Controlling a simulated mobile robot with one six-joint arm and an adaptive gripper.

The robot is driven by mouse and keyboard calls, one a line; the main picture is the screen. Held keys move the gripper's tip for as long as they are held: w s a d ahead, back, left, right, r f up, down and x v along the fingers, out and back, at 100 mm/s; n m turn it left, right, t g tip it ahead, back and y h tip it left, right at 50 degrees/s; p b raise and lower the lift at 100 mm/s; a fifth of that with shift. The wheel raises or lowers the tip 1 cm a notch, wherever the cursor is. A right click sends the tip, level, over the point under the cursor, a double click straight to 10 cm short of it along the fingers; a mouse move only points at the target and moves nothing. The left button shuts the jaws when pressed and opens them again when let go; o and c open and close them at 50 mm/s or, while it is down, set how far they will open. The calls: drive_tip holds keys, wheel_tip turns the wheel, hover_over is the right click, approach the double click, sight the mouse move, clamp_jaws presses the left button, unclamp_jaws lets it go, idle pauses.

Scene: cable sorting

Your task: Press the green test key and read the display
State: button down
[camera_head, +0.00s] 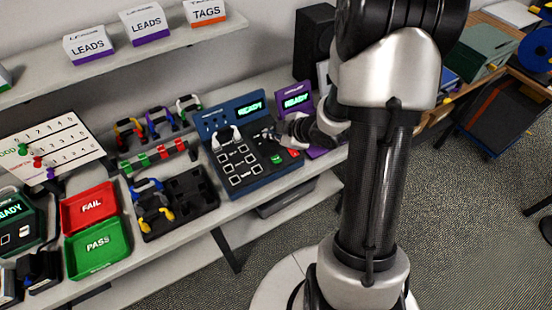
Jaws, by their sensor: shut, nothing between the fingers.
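The blue tester (225,122) stands on the bench, with a raised panel at its back. Its display (249,109) is lit and reads "READY". The green key (276,159) is on its top face at the right front, beside a red key (294,153). A cable lead with a white body (228,136) sits at the left of the tester, above a grid of white-outlined squares. My gripper (264,135) reaches in from the right over the tester. It is shut and empty, behind the green key in the picture and apart from it.
A purple unit (285,97) reading "READY" stands right of the tester. Left are a black tray (205,205) with leads, a red FAIL bin (72,215), a green PASS bin (78,265) and another display unit (30,225). A shelf (130,58) with labelled boxes hangs above.

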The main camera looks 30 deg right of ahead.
sight(275, 161)
drive_tip(key=shift+f+b, duration=3.9)
drive_tip(key=shift+f, duration=0.4)
drive_tip(key=shift+f, duration=0.1)
drive_tip(key=shift+f+b, duration=0.3)
drive_tip(key=shift+f+b, duration=0.35)
drive_tip(key=shift+f, duration=0.05)
drive_tip(key=shift+r, duration=0.1)
drive_tip(key=shift+r+p, duration=0.7)
drive_tip(key=shift+p, duration=0.1)
drive_tip(key=shift+r, duration=0.1)
wheel_tip(275, 161, up, 5)
drive_tip(key=p, duration=0.4)
drive_tip(key=shift+p, duration=0.4)
